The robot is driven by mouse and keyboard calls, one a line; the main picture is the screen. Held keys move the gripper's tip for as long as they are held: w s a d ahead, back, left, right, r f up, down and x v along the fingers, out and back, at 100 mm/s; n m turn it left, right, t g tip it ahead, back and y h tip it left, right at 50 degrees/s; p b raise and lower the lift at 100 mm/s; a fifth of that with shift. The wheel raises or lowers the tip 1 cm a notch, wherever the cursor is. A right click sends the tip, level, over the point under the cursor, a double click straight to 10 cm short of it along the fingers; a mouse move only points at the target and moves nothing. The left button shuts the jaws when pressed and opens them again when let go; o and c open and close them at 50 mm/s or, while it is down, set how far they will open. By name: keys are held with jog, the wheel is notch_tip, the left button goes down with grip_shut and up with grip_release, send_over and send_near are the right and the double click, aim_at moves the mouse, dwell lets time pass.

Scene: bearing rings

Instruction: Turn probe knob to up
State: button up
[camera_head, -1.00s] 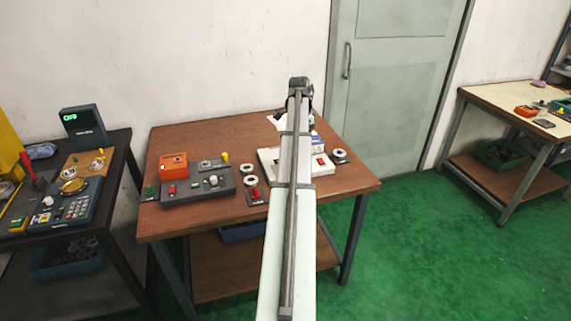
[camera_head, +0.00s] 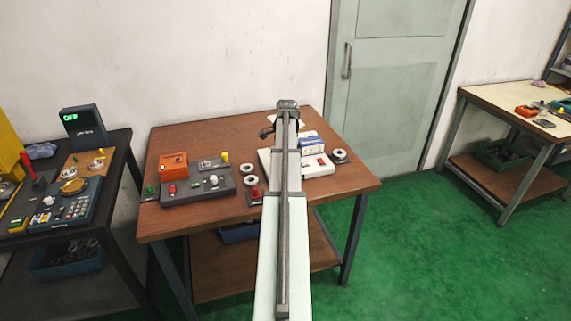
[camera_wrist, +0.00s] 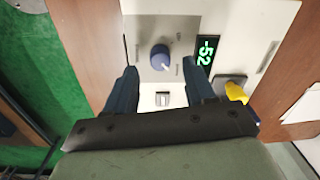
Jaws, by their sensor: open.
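The probe knob (camera_wrist: 160,57) is a round blue knob with a pale pointer mark, on a grey plate (camera_wrist: 143,28) of a white device. In the wrist view its mark points toward the lower right; the plate's small labels are too blurred to read. My gripper (camera_wrist: 162,66) is open and empty. Its dark blue fingers show on the left and right below the knob, which appears between and just beyond the fingertips; I see no contact. In the head view the white device (camera_head: 318,170) is partly behind my arm, and the knob is hidden.
A display (camera_wrist: 206,51) reading -52, a small switch (camera_wrist: 163,99) and a yellow part (camera_wrist: 236,92) are near the knob. In the head view, a grey panel (camera_head: 190,193), an orange box (camera_head: 173,166) and loose rings stand left; a blue-white box (camera_head: 311,140) stands behind.

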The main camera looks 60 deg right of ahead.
jog(key=shift+f, duration=1.6)
grip_shut()
